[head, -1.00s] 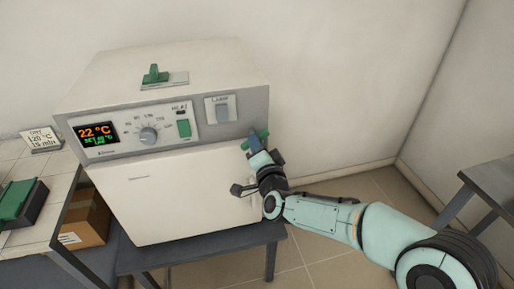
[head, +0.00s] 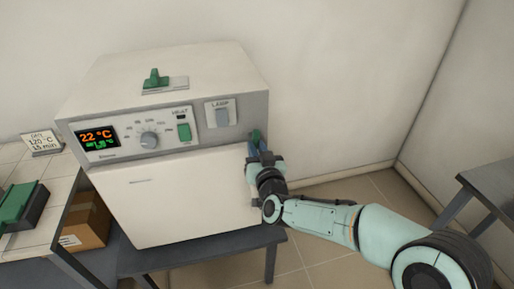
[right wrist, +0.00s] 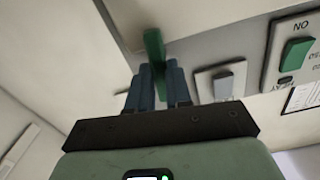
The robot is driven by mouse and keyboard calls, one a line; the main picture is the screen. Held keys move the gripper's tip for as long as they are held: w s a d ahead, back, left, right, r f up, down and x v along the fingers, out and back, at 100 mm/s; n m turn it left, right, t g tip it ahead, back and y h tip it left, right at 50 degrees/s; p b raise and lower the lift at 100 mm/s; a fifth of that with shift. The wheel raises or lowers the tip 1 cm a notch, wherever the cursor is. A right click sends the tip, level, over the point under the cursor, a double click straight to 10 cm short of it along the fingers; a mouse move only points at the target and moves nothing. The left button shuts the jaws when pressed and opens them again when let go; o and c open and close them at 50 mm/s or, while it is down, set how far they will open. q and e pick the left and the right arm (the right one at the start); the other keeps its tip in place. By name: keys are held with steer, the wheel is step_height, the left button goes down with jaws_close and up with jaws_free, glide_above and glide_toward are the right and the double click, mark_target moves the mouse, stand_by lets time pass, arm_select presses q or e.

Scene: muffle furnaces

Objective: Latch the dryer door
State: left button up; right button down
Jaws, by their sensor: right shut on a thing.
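The dryer (head: 165,100) is a white box with a grey control panel. Its white door (head: 175,195) covers the lower front and looks closed or nearly so; I cannot tell whether it is flush. The green latch handle (head: 255,136) is at the door's upper right corner and stands about upright. My right gripper (head: 259,155) is shut on it from below. In the right wrist view, the green handle (right wrist: 154,48) shows between the blue-grey fingers (right wrist: 157,85), its lower end hidden. My left gripper is not in view.
The panel has a lit display (head: 97,137), a dial (head: 149,140), a green heat switch (head: 184,132) and a lamp switch (head: 222,115). The dryer stands on a dark table (head: 200,252). A cardboard box (head: 86,222) is at the left.

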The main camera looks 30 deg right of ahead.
steer(key=shift+n, duration=0.7)
steer(key=c, duration=1)
jaws_free()
steer(key=shift+c, duration=0.2)
steer(key=v, duration=1.3)
steer(key=shift+s+a, duration=0.15)
